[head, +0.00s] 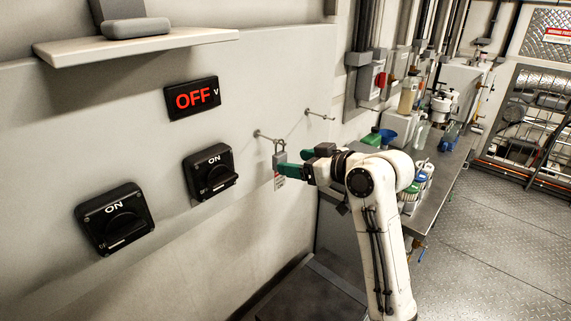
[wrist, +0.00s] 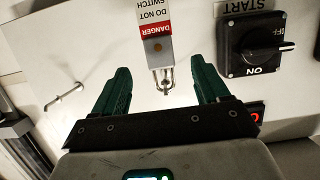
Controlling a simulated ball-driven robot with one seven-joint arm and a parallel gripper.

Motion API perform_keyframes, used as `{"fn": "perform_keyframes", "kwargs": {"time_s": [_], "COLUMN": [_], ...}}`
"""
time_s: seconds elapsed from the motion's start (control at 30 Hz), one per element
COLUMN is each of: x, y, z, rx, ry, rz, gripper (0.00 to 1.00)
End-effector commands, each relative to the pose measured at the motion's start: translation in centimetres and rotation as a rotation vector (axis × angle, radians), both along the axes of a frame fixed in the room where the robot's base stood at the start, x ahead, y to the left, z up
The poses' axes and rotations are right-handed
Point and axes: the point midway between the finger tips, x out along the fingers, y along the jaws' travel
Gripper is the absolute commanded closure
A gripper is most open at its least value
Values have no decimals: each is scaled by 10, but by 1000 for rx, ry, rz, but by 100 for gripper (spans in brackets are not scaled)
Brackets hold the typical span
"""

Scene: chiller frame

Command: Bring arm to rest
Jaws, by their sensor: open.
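My arm (head: 375,215) reaches to the wall panel, with my gripper (head: 293,162) in front of a grey padlock (head: 279,159). The padlock with its danger tag (head: 280,182) hangs at the left wall hook (head: 268,136). In the wrist view, the two green fingers of my gripper (wrist: 163,66) stand wide apart. The padlock (wrist: 157,47) appears between them, with a gap on each side and its shackle toward the bottom of the picture. Its red and white tag (wrist: 156,18) is cut off at the top edge. Nothing is held.
The second hook (head: 320,116) is empty. A shelf (head: 135,45) juts out above. A cluttered bench (head: 430,200) stands right of my arm; the floor (head: 490,245) beyond is clear.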

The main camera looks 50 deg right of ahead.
Motion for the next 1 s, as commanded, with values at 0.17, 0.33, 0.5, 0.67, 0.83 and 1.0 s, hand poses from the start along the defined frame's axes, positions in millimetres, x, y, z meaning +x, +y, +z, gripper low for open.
{"fn": "perform_keyframes", "kwargs": {"time_s": [0.17, 0.33, 0.5, 0.67, 0.83, 1.0], "x": [-27, -40, -41, -41, -45, -76], "y": [-1, -1, -1, 3, 37, 96], "z": [8, 12, 13, 6, -53, -149], "rx": [-1, 0, 0, 9, 77, 151], "ry": [-2, -1, 1, 14, 147, 402], "rz": [-2, -1, 0, 2, 10, 11], "gripper": [25, 25, 25, 25, 25, 25]}}
